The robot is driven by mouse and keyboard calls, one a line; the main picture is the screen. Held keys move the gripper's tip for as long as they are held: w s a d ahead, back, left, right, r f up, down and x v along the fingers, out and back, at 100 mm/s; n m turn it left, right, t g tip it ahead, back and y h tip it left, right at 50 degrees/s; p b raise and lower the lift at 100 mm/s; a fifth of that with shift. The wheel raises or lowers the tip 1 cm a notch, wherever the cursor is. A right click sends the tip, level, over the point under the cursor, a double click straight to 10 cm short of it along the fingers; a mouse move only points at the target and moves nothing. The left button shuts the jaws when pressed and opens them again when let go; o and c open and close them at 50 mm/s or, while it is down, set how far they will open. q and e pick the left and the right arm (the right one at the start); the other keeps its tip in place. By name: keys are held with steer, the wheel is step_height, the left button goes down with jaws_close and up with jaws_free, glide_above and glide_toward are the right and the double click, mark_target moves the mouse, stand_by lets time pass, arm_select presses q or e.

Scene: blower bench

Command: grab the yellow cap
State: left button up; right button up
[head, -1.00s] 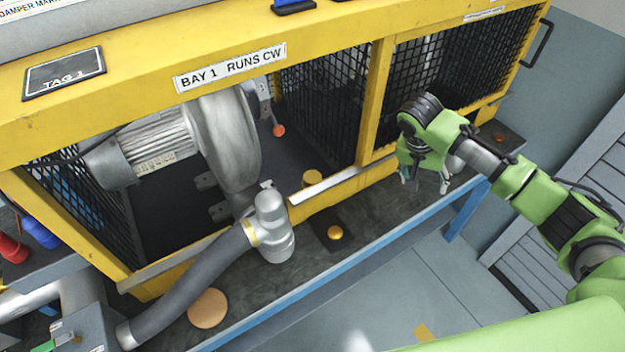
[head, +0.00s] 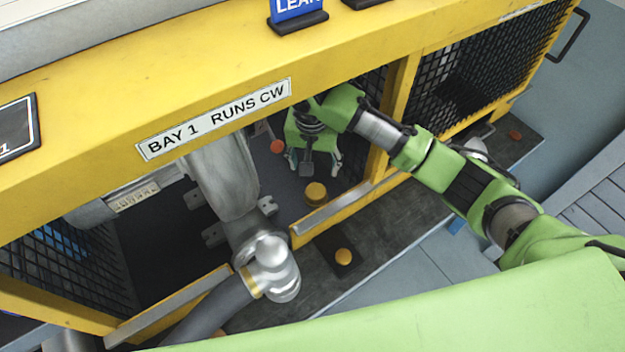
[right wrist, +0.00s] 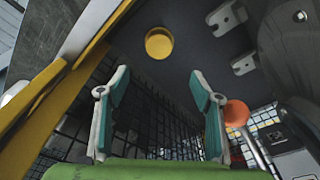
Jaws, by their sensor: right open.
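A yellow cap (head: 315,194) stands on the dark floor of the bay, just inside the frame opening. It also shows as a yellow disc in the right wrist view (right wrist: 158,43), beyond the fingertips and roughly centred between them. My right gripper (head: 313,168) reaches into the bay under the yellow top beam and is just above and behind the cap in the head view. In the right wrist view its two teal-padded fingers (right wrist: 160,80) are wide apart with nothing between them. My left gripper is out of view.
An orange ball on a lever (head: 277,147) is close beside my right gripper; it shows by the right finger (right wrist: 236,113). The grey blower housing (head: 222,175) stands left. A smaller amber knob (head: 343,257) sits on a dark plate outside. A yellow post (head: 397,100) and mesh stand right.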

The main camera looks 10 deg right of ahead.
steer(key=p, duration=0.1)
glide_above(316, 190)
steer(key=s, duration=0.1)
steer(key=f, duration=0.6)
steer(key=shift+s+a+f, duration=0.2)
steer(key=shift+a+f, duration=0.05)
steer(key=shift+f, duration=0.15)
steer(key=f, duration=0.1)
steer(key=f+p, duration=0.1)
steer(key=f, duration=0.1)
steer(key=shift+w+d, duration=0.1)
steer(key=shift+w, duration=0.25)
step_height(316, 190, down, 2)
steer(key=shift+w, duration=0.1)
steer(key=shift+w+d+f, duration=0.1)
steer(key=shift+w+f, duration=0.05)
steer(key=shift+f, duration=0.35)
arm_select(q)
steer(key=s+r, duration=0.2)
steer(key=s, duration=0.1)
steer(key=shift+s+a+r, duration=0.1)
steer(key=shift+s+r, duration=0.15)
arm_select(e)
steer(key=c, duration=1)
